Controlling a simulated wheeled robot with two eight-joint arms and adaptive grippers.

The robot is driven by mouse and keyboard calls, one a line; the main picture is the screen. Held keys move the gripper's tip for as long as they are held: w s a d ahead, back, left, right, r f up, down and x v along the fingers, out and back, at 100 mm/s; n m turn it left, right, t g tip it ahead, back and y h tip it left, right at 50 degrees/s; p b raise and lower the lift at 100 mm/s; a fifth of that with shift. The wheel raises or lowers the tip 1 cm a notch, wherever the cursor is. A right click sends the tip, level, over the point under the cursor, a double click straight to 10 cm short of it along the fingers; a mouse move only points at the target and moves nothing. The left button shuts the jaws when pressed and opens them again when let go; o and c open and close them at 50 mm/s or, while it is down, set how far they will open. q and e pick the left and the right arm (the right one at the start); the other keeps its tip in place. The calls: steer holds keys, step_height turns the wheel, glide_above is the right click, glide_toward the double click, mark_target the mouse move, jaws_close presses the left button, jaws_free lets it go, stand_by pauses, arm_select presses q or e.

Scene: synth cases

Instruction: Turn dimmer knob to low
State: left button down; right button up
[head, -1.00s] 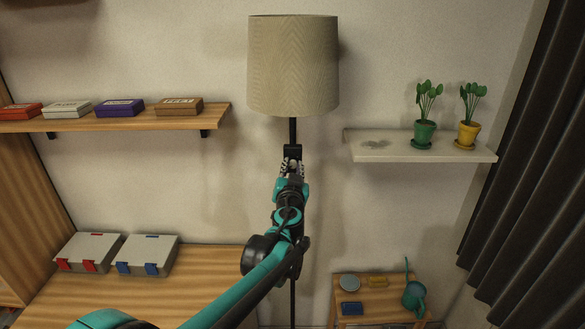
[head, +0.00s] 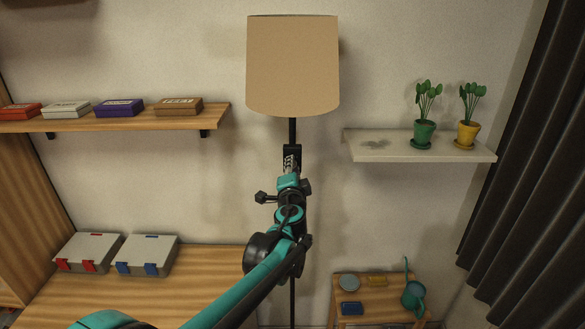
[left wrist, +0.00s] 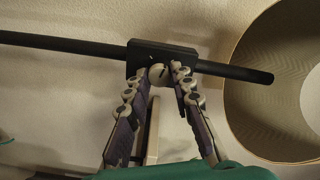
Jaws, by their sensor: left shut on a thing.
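A floor lamp with a tan shade (head: 293,70) stands against the wall on a thin black pole. A black dimmer box (left wrist: 185,52) sits on the pole below the shade; its upper part (head: 292,152) shows in the head view. A small round pale knob (left wrist: 157,72) with a dark mark is on the box's face. My left gripper (head: 290,166) is at the box, shut on the knob, with one segmented finger on each side of it in the left wrist view (left wrist: 160,76). In the head view the gripper hides the knob. My right gripper is not in view.
A white shelf (head: 385,145) with two potted plants is to the right. A wooden shelf (head: 150,120) with several boxes is to the left. A wooden surface (head: 190,275) with two cases is below left. A small table (head: 378,319) with a watering can is below right.

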arm_select(q)
steer(key=m, duration=0.5)
steer(key=shift+f+m, duration=0.1)
steer(key=shift+m, duration=0.2)
stand_by(0.4)
steer(key=c, duration=1.3)
jaws_free()
steer(key=shift+d, duration=0.1)
steer(key=s, duration=1.2)
steer(key=shift+r, duration=0.25)
